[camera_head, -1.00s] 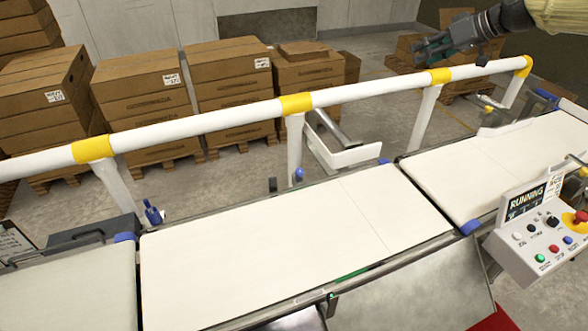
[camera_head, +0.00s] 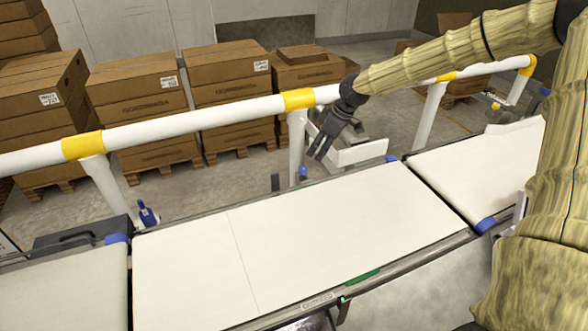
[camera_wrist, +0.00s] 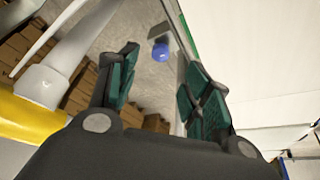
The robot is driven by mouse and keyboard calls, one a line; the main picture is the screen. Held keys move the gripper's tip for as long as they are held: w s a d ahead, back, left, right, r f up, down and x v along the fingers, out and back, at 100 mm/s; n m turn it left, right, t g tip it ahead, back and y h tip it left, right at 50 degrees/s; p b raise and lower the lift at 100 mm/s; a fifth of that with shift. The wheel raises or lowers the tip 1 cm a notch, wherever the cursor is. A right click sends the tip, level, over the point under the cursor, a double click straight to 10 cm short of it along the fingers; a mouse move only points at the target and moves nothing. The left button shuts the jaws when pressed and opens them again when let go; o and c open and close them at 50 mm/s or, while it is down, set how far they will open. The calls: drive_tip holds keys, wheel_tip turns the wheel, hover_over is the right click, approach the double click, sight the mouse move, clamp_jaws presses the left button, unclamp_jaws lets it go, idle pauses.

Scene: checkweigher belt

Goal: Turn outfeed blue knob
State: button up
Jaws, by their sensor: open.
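A small blue knob (camera_head: 303,172) sits on the far side of the middle belt, beside a rail post. In the wrist view a round blue knob (camera_wrist: 160,52) shows ahead, in the gap between the fingers; it appears to be the same one. My gripper (camera_head: 320,156) hangs over the far edge of the belt, just right of and above this knob, pointing down. Its green-padded fingers (camera_wrist: 160,90) are apart with nothing between them. Another blue knob (camera_head: 148,214) stands at the far left. No label shows which is the outfeed knob.
A white guard rail (camera_head: 230,115) with yellow collars runs behind the belts, close to my arm. A pale bracket (camera_head: 360,152) lies right of my gripper. The middle belt (camera_head: 330,235) is bare. Stacked cartons (camera_head: 140,95) stand behind the rail.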

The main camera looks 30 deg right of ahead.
sight(304, 168)
drive_tip(key=p+x, duration=0.1)
drive_tip(key=x, duration=0.4)
drive_tip(key=shift+w+a+f, duration=0.25)
drive_tip(key=shift+w+f, duration=0.05)
drive_tip(key=shift+p+x, duration=0.55)
drive_tip(key=shift+x, duration=1.6)
drive_tip(key=shift+a, duration=0.15)
drive_tip(key=shift+r, duration=0.1)
drive_tip(key=c, duration=1)
